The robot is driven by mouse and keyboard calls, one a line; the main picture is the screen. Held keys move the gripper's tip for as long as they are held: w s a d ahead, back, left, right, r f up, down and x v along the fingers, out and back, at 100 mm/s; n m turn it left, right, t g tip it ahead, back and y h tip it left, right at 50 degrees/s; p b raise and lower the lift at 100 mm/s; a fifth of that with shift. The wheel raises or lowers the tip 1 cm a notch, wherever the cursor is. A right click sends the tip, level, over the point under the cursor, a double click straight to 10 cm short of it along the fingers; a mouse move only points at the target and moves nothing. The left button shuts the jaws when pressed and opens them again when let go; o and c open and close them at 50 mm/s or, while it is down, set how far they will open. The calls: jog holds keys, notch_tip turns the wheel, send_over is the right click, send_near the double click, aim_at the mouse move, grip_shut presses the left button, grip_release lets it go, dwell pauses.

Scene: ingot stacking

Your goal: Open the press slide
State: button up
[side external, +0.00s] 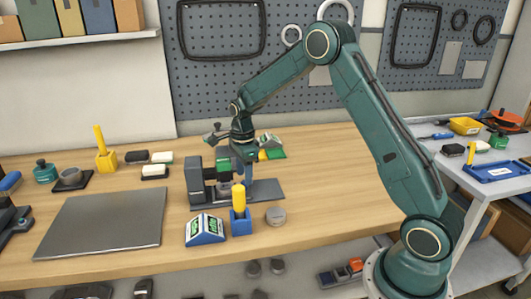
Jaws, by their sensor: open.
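A dark grey press (194,183) with an upright body stands near the middle of the wooden table, on a flat dark base plate (268,190). A green part (223,166) shows at its upper right side. I cannot tell for certain which part is the slide. My gripper (245,163) points down over the base plate, just right of the press body. It is open. Its fingertips are small and blend with the press parts, so I cannot tell whether they touch anything.
A blue holder (241,224) with a yellow handle, a display box (205,230) and a grey round puck (276,216) stand in front of the press. A large grey plate (103,223) lies to the left. The table's right side is clear.

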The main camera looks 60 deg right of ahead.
jog(key=shift+f, duration=0.85)
grip_shut()
jog(key=s+d, duration=0.8)
jog(key=shift+d+r, duration=0.1)
grip_release()
notch_tip(320, 180, up, 14)
dwell(0.5)
